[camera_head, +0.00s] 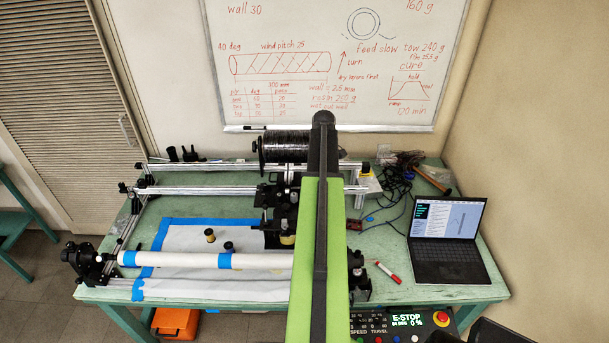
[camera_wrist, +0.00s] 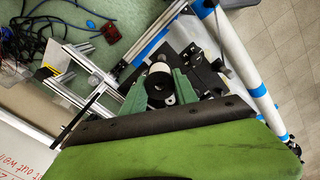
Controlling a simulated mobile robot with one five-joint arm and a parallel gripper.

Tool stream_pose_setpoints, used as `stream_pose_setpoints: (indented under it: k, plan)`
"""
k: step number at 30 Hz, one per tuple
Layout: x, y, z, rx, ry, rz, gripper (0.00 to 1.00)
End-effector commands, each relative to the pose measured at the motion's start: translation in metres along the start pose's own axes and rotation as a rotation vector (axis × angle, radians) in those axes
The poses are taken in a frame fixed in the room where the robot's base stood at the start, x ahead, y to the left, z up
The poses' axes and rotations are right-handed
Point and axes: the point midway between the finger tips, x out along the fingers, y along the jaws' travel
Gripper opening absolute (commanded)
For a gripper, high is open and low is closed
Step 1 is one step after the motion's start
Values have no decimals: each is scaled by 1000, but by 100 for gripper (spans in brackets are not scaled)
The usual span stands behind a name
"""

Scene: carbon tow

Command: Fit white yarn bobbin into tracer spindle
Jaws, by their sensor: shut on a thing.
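In the wrist view my gripper (camera_wrist: 160,92) has its two green fingers on either side of a small bobbin with white and black parts (camera_wrist: 159,68), and it is shut on it. The bobbin is over or close to the black winder carriage (camera_wrist: 208,72); I cannot tell whether they touch. In the head view my green arm hides the gripper and the held bobbin. The black carriage (camera_head: 277,197) shows just left of my arm, with a small pale round part (camera_head: 287,240) low on it. I cannot make out the tracer spindle for certain.
A white mandrel tube (camera_head: 190,259) with blue tape runs along the bench front. Two small bobbins (camera_head: 210,235) (camera_head: 228,246) stand on the taped sheet behind it. A big black spool (camera_head: 284,147) sits at the back. A laptop (camera_head: 447,230), red marker (camera_head: 388,272) and cables lie right.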

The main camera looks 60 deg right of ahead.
Motion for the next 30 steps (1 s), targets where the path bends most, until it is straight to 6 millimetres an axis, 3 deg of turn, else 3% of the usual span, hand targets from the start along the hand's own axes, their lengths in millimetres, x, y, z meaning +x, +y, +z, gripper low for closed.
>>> stream_pose_setpoints:
  k: [14, 30]
  plan:
    - [4, -9, -15, -24, 0, 0, 0]
    - [57, -9, -14, -23, 0, 0, 0]
